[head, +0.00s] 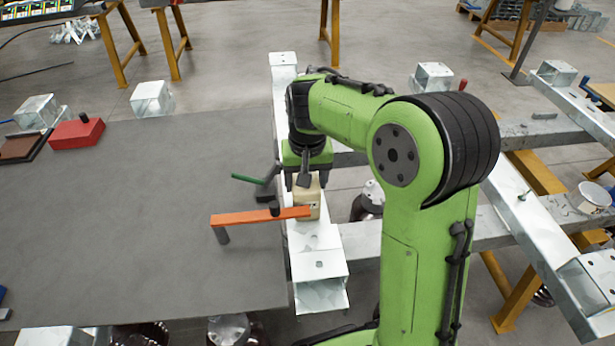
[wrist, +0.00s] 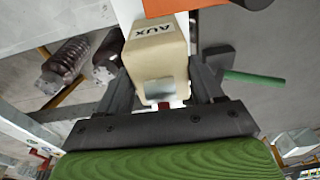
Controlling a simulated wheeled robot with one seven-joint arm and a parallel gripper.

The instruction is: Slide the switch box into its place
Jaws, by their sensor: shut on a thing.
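The switch box (head: 308,202) is a small beige box on the white metal beam (head: 318,268), under my gripper. The wrist view shows the box (wrist: 158,65) close up, with a dark "AUX" label upside down and a pale square patch on its face. My gripper (head: 304,184) points down and is shut on the box, with one finger on each side in the wrist view (wrist: 160,90). An orange bar (head: 255,217) ends right by the box in the head view. I cannot tell if they touch. The box's underside is hidden.
Grey cross beams (head: 400,240) run to the right.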

